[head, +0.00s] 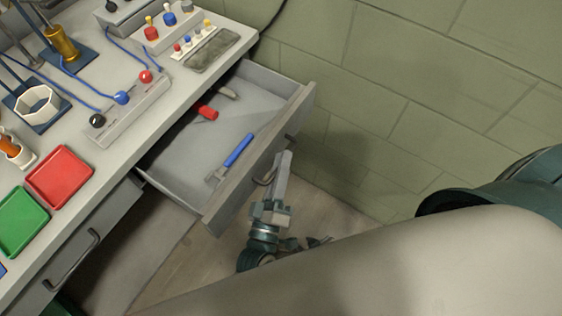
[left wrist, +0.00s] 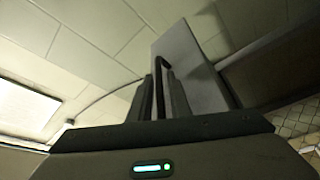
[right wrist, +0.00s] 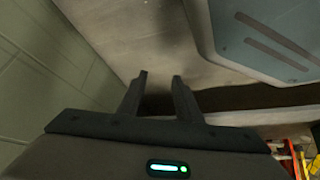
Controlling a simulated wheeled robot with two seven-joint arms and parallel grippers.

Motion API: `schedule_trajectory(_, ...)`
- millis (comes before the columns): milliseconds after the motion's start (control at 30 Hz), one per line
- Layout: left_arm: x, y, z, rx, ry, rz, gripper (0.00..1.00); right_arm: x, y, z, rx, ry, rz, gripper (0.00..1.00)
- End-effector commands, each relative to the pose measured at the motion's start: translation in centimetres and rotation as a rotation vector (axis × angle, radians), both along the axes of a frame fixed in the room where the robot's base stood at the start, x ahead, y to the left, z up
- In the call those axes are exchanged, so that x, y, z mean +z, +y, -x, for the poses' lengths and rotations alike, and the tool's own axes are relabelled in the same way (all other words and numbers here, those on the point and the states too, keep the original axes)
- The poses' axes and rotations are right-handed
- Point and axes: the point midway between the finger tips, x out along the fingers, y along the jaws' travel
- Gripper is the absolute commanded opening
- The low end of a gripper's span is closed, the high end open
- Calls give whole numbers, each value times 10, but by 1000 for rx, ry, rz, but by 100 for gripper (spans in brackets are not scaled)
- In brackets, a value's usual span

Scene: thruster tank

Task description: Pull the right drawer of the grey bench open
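The grey bench's right drawer (head: 215,150) stands well open, pulled out toward the lower right. Its dark bar handle (head: 262,181) is on the drawer front and is partly covered by my left gripper (head: 284,158). In the left wrist view, the fingers (left wrist: 160,85) are closed on both sides of the dark handle bar (left wrist: 162,64), with the grey drawer front (left wrist: 196,60) just beyond. My right gripper (right wrist: 160,76) is open and empty in the right wrist view, away from the drawer. In the head view it is mostly hidden behind my arm.
A blue-handled hammer (head: 237,151) and a red-ended tool (head: 207,112) lie in the drawer. The closed left drawer (head: 90,240) has its own handle. Red (head: 60,178) and green (head: 22,218) trays sit on the bench top. A green block wall (head: 400,90) stands close on the right.

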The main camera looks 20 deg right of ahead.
Motion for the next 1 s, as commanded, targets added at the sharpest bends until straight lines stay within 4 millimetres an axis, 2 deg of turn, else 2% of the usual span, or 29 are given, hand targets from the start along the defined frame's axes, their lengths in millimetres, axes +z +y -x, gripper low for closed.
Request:
schedule_trajectory(267, 0, 2, 2, 0, -1, 1, 17, -1, 0, 1, 0, 4, 1, 31)
schedule_trajectory(467, -5, 11, 15, 1, 0, 0, 17, -5, -2, 2, -2, 20, 4, 31)
schedule_trajectory(667, -13, 29, 41, 0, 1, -2, 17, -8, -11, 8, -10, 59, 18, 31)
schedule_trajectory(1000, -27, 68, 97, -1, 2, 0, 17, -17, -22, 19, -17, 141, 41, 31)
